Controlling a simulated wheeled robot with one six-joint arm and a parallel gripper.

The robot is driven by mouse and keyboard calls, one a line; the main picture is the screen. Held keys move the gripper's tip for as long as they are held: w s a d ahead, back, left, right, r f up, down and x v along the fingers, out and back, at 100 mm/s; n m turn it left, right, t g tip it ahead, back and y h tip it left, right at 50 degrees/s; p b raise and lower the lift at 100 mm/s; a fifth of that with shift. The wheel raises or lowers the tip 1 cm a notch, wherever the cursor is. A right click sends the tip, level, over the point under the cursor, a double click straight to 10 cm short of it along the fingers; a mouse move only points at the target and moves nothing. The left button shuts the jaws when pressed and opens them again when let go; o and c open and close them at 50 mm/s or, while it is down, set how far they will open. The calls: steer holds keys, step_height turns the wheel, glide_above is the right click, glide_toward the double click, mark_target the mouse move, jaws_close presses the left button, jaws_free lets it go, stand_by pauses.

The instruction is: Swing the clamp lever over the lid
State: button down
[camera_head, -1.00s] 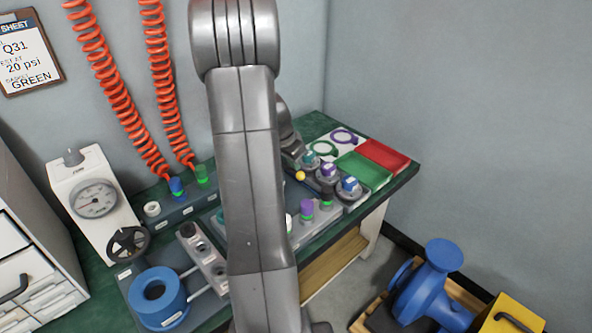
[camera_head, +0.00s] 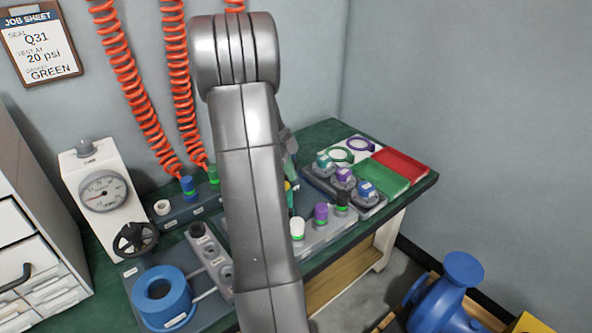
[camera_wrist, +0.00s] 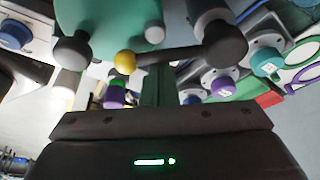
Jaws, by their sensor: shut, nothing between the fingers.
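In the wrist view a dark clamp lever (camera_wrist: 185,54) runs left from a dark-capped post (camera_wrist: 225,45) to a yellow ball knob (camera_wrist: 125,62). The pale teal round lid (camera_wrist: 110,25) lies between that post and a second dark-capped post (camera_wrist: 70,52). The ball overlaps the lid's lower edge in the picture; I cannot tell whether the lever is over it or beside it. My gripper (camera_wrist: 160,122) is shut and empty, its dark body along the bottom of the wrist view. In the head view my arm hides the gripper, the lid and most of the clamp.
Several capped fittings (camera_head: 321,213) stand right of my arm. Green (camera_head: 382,181) and red (camera_head: 404,167) trays lie at the bench's far right. A gauge box (camera_head: 103,192), a handwheel (camera_head: 135,238) and a blue ring (camera_head: 160,291) are on the left.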

steer(key=shift+w+a+m, duration=0.1)
steer(key=shift+a+m, duration=0.35)
steer(key=shift+m, duration=0.15)
steer(key=shift+a, duration=0.3)
steer(key=shift+w+a+p, duration=0.1)
steer(key=shift+p, duration=0.2)
